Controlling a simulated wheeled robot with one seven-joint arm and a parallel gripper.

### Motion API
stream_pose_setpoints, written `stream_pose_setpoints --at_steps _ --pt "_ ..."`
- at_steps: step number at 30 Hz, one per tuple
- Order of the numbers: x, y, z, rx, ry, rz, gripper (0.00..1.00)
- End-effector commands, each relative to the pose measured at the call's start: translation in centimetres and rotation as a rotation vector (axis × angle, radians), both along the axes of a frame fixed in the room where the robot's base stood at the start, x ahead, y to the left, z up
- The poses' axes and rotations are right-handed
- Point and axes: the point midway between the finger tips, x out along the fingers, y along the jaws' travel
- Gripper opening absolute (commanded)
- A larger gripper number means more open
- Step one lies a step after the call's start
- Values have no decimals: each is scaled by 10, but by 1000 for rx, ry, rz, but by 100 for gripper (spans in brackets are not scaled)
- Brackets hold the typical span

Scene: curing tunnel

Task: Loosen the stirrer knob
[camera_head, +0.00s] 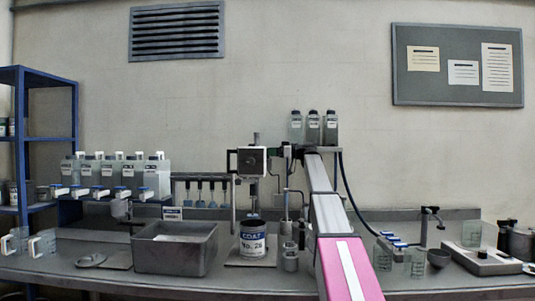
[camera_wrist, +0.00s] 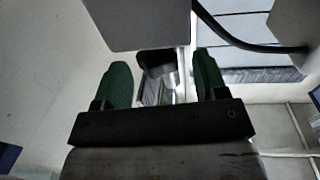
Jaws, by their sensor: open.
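The stirrer (camera_head: 251,162) stands at the middle of the bench, its boxy grey head on an upright post. A shaft runs down from the head to a can labelled COAT No. 26 (camera_head: 252,241). My arm rises from the lower right and ends just right of the head. In the wrist view my gripper (camera_wrist: 162,80) is open, with two green fingers apart. A dark, rounded piece (camera_wrist: 158,62), possibly the stirrer knob, shows between and beyond the fingers. A grey box (camera_wrist: 135,25), likely the stirrer head, fills the top. I cannot tell whether the fingers touch anything.
A grey basin (camera_head: 175,262) stands left of the can. Several dispensers (camera_head: 115,175) line the back left, beside a blue shelf (camera_head: 48,138). Three bottles (camera_head: 313,127) stand high behind my arm. A dark hose (camera_head: 348,195) hangs right of my arm.

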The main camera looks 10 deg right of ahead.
Motion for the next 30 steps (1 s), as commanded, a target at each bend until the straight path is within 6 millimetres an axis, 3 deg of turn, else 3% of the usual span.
stream_pose_setpoints --at_steps 6,16,17,21,30 --pt "6 19 0 0 0 0 66" --pt "7 21 0 0 0 -1 66" --pt "7 21 0 0 0 -1 59" --pt "7 21 0 0 0 -1 16" --pt "10 21 0 -1 2 77 17"
